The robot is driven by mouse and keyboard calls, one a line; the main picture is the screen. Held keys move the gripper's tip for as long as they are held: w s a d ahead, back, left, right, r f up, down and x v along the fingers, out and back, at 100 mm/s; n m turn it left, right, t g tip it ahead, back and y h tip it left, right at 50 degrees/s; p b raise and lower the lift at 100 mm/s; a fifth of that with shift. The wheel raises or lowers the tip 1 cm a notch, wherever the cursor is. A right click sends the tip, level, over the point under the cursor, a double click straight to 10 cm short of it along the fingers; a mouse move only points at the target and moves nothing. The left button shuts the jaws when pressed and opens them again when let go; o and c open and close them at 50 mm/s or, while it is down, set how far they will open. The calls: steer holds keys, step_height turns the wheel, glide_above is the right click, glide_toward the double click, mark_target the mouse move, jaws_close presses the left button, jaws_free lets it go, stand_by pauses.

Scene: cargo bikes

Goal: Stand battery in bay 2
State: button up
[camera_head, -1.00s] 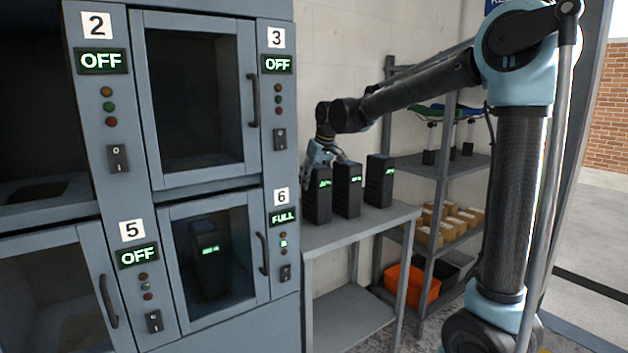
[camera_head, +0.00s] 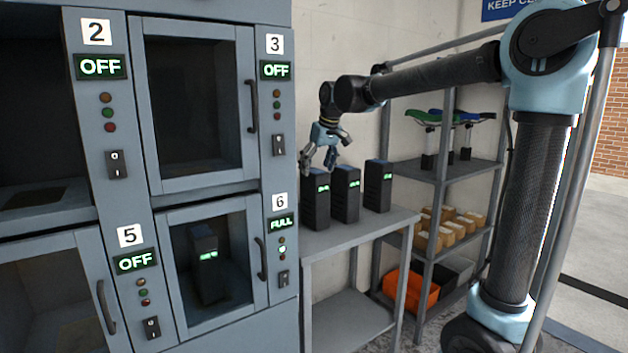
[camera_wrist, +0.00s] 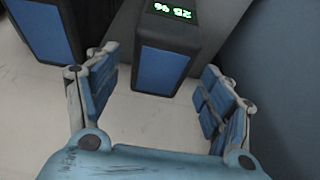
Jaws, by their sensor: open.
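Three black batteries with blue tops and green displays stand upright in a row on a grey side table: the left one (camera_head: 316,203), the middle one (camera_head: 345,197) and the right one (camera_head: 377,190). My gripper (camera_head: 319,168) is open and empty, pointing down just above the left battery. In the wrist view, a battery (camera_wrist: 168,65) lies ahead, between the lines of my spread fingers (camera_wrist: 160,105), apart from them. Another battery (camera_wrist: 45,28) shows at upper left. Bay 2 (camera_head: 35,195) is left of its label; its front looks uncovered and no battery shows inside. Its display reads OFF.
The cabinet (camera_head: 215,325) stands close left of the table (camera_head: 345,235). Bay 3 (camera_head: 195,100) has a shut door and reads OFF. Bay 6 holds a battery (camera_head: 206,262) and reads FULL. A shelf rack (camera_head: 460,172) with boxes and bins stands behind.

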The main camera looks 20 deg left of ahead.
steer(key=shift+v, duration=2.25)
